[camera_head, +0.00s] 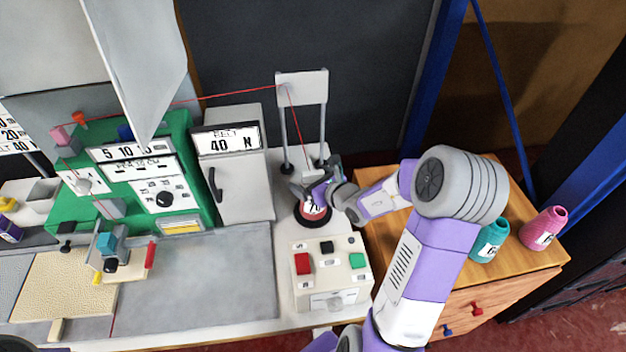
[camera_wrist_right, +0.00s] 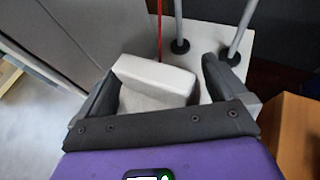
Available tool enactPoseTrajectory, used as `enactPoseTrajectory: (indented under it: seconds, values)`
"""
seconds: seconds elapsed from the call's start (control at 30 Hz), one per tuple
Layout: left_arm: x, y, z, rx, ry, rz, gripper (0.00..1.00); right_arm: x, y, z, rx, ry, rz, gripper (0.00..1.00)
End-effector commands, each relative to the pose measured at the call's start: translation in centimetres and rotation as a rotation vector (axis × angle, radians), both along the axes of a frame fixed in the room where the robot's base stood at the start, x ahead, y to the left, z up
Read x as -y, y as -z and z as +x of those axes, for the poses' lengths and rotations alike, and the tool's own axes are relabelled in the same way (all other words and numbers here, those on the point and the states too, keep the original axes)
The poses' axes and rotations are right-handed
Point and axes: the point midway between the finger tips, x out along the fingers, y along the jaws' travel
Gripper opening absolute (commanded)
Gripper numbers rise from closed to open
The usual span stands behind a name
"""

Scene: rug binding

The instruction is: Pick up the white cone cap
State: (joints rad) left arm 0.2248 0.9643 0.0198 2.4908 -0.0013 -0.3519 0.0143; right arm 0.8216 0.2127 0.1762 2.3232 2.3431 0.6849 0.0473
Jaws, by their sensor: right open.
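A white block-shaped piece (camera_wrist_right: 155,78), which looks like the white cone cap, sits between the two fingers of my right gripper in the right wrist view. My right gripper (camera_head: 314,188) is open, with one finger on each side of the piece. My left gripper is not in view.
A thread stand (camera_head: 303,88) rises behind the gripper, with a red thread running down from it. A control box (camera_head: 331,272) with red and green buttons is in front.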

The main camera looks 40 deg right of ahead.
Motion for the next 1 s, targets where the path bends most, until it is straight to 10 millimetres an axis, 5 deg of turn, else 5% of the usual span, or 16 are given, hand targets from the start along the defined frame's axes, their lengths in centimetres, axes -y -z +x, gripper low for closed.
enactPoseTrajectory:
  seconds: [0.23,0.57,0.83,1.0]
  values:
    - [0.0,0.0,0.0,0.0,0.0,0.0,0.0,-0.1,0.0,0.2,0.0,-0.001,0.0,0.98]
    - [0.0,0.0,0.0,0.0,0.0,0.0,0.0,0.0,0.0,0.1,0.0,-0.001,0.0,0.48]
    - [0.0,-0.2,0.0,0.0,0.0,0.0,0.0,0.0,-0.5,0.2,0.002,-0.001,-0.002,0.48]
    - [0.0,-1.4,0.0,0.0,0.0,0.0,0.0,0.0,-3.3,0.2,0.004,-0.002,-0.004,0.48]
